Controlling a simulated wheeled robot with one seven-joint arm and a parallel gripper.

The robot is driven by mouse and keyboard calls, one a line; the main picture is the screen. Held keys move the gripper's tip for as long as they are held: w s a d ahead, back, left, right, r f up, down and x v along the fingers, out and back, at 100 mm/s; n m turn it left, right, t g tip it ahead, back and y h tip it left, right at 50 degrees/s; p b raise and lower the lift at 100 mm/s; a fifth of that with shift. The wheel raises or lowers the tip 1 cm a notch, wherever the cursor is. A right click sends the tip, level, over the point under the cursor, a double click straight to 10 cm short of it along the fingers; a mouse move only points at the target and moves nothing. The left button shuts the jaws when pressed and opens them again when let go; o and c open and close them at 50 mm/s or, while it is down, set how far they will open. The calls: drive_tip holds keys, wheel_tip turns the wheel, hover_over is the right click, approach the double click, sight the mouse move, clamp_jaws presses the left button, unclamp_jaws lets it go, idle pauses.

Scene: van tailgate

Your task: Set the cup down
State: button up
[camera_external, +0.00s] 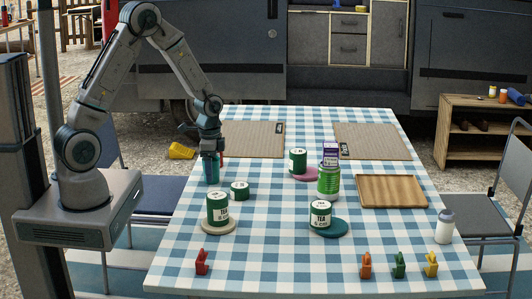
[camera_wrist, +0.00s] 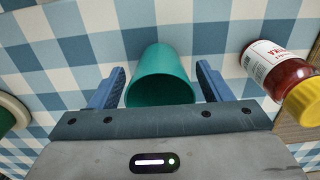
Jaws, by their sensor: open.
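The teal cup (camera_external: 211,171) stands upright on the checked tablecloth near the table's left edge. In the wrist view the cup (camera_wrist: 160,78) is between my two fingers, with a gap on each side. My gripper (camera_external: 210,155) points down over the cup. In the wrist view my gripper (camera_wrist: 158,88) is open around it. The cup's base is on or very close to the cloth; the exact contact is hard to tell.
A placemat (camera_external: 255,138) and a wooden board (camera_external: 392,191) lie on the table. Bare cloth is at the front middle.

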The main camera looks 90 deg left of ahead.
wheel_tip(320, 180, up, 12)
drive_tip(key=shift+r+p, duration=0.15)
drive_tip(key=shift+p, duration=0.15)
drive_tip(key=d+r+t, duration=0.1)
drive_tip(key=d+r, duration=0.5)
drive_tip(key=d, duration=0.8)
drive_tip(key=s+d+r, duration=0.1)
drive_tip(key=s+d, duration=0.3)
drive_tip(key=d, duration=0.3)
drive_tip(key=s+d+r+t, duration=0.1)
drive_tip(key=s+d+r, duration=0.1)
drive_tip(key=s+d, duration=0.2)
drive_tip(key=d, duration=0.3)
drive_tip(key=shift+s+r+t, duration=0.25)
drive_tip(key=shift+t, duration=0.05)
